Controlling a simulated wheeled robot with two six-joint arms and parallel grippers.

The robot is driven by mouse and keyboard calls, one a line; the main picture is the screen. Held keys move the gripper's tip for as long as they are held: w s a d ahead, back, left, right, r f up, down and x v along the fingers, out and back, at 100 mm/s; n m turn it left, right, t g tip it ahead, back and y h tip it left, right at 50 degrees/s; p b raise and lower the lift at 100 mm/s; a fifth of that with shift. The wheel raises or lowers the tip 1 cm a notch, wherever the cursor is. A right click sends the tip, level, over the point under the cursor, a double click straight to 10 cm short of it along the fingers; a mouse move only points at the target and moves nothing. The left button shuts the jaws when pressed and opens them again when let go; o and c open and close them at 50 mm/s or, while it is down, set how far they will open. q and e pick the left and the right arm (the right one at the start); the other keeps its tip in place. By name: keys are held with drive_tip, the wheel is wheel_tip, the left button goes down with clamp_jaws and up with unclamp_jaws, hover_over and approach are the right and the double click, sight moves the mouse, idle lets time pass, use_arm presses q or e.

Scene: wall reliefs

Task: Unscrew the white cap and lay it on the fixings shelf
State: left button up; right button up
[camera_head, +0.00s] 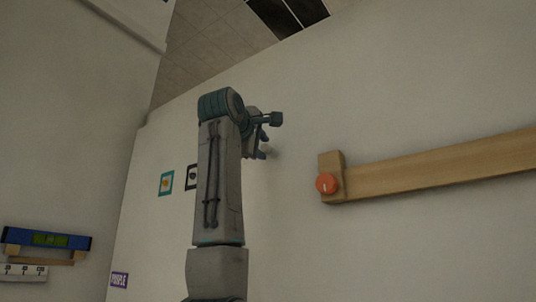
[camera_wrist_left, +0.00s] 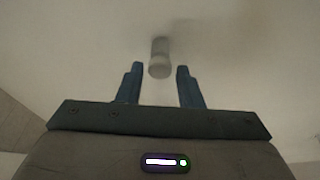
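In the left wrist view a small whitish cylinder with a wider rounded end, apparently the white cap (camera_wrist_left: 159,68), sticks out from a pale surface. The two blue fingers of my left gripper (camera_wrist_left: 160,72) stand apart on either side of it, with a gap at each side. In the head view my left gripper (camera_head: 267,136) is raised close to the wall, its fingers apart; the cap is not clear there. My right gripper is out of view. I cannot tell which ledge is the fixings shelf.
A wooden rail (camera_head: 445,172) with an orange knob (camera_head: 326,184) is on the wall to the right. At lower left, a blue level (camera_head: 22,236) sits above a wooden ledge (camera_head: 45,261). Bare wall surrounds the gripper.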

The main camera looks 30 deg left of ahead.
use_arm(q)
drive_tip(key=shift+f+m, duration=0.1)
drive_tip(key=shift+m, duration=0.6)
drive_tip(key=m+b, duration=0.1)
drive_tip(key=m, duration=0.1)
drive_tip(key=shift+a+m+t+h, duration=0.1)
drive_tip(key=shift+m+t+h, duration=0.2)
drive_tip(key=shift+t, duration=0.1)
drive_tip(key=shift+m, duration=0.9)
drive_tip(key=m+t+h, duration=0.1)
drive_tip(key=m, duration=0.2)
drive_tip(key=shift+m, duration=0.4)
drive_tip(key=shift+a+m+h, duration=0.1)
drive_tip(key=shift+m+h, duration=0.3)
drive_tip(key=shift+m, duration=0.7)
drive_tip(key=c, duration=0.7)
drive_tip(key=shift+n, duration=0.3)
